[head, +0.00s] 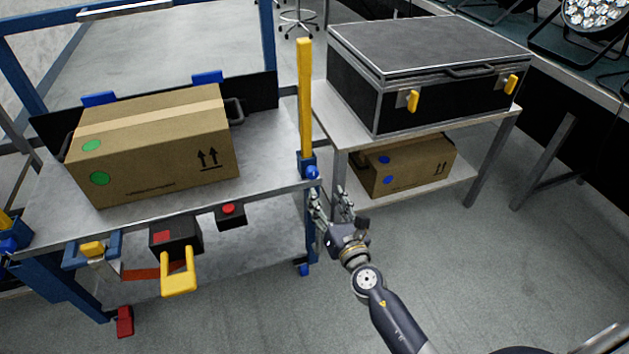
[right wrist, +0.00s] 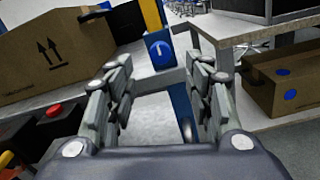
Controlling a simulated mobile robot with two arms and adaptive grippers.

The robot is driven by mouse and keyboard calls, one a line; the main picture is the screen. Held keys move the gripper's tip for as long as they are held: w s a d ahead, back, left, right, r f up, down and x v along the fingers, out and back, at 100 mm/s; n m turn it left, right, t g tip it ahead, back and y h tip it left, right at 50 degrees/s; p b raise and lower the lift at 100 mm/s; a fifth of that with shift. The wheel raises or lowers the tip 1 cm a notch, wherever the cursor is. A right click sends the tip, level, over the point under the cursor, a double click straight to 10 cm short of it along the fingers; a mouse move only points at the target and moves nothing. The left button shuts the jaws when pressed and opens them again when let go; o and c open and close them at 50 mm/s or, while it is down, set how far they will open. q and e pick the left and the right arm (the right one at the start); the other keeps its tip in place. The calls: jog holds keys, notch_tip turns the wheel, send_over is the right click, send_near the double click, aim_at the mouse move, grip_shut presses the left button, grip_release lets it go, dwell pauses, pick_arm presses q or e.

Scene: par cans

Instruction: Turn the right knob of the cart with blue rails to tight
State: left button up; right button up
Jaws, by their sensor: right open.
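The cart with blue rails (head: 270,140) stands on the left, with a grey deck. Its right knob (head: 312,172) is a round blue knob at the foot of a yellow post, at the deck's front right corner. In the right wrist view the knob (right wrist: 160,52) shows a white mark near upright, ahead of and between the open fingers. My right gripper (head: 331,196) is open and empty, just below and in front of the knob. I see no contact with the knob. My left gripper is not in view.
A cardboard box (head: 160,150) sits on the deck. Below the deck's front edge hang a black box with a yellow handle (head: 179,275) and a red button (head: 229,209). A table (head: 480,135) with a black case (head: 425,80) stands close on the right. Floor is clear front right.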

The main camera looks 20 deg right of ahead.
aim_at(314, 175)
jog(key=w+b, duration=0.1)
jog(key=w, duration=0.7)
jog(key=shift+w+a+f, duration=0.1)
jog(key=shift+w+a, duration=0.05)
jog(key=shift+w, duration=0.5)
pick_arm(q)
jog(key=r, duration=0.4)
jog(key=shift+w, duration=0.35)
pick_arm(e)
jog(key=c, duration=1.1)
